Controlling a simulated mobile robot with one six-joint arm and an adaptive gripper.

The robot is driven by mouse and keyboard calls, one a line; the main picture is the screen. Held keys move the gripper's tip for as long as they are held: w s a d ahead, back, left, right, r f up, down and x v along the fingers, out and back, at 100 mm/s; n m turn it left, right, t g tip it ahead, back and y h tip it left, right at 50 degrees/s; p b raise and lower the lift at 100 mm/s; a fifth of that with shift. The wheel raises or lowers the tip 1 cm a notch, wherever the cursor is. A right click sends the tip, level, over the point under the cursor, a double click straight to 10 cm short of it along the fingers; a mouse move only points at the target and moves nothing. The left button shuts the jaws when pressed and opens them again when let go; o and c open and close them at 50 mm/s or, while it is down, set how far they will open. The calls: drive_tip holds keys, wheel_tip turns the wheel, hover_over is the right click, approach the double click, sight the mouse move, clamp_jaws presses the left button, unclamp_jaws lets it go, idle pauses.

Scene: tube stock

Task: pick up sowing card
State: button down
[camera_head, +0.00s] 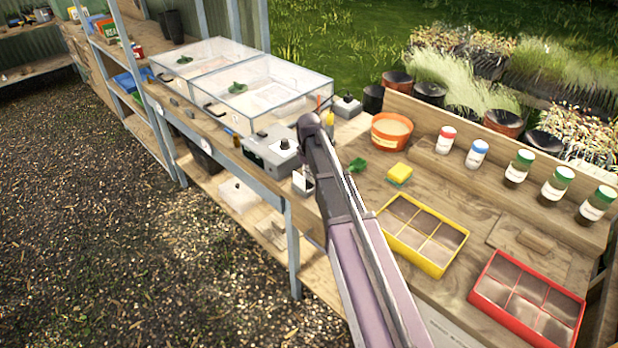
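A small white card-like piece (300,181) shows at the front edge of the wooden bench, just left of my arm; I cannot tell for certain whether it is the sowing card. A small dark part lies against its right side and may belong to my gripper. My arm (345,215) reaches up from the bottom of the picture across the bench and hides the area behind it. My gripper is not clearly visible, so its fingers and any hold on the card cannot be made out. A pale flat sheet (452,332) also shows at the bottom edge, partly hidden by my arm.
A grey box with a black knob (272,149) stands left of my arm. Clear-lidded propagators (262,95) stand beyond it. A yellow seed tray (462,238), red tray (574,307), sponge (400,172), orange pot (391,131) and several jars (522,167) occupy the right bench.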

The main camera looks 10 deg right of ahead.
drive_tip(key=shift+r, duration=0.2)
wheel_tip(320, 180, up, 4)
drive_tip(key=p, duration=0.4)
drive_tip(key=shift+f, duration=0.2)
drive_tip(key=s+r+p, duration=0.1)
drive_tip(key=s, duration=1.5)
drive_tip(key=shift+a, duration=0.3)
idle(0.4)
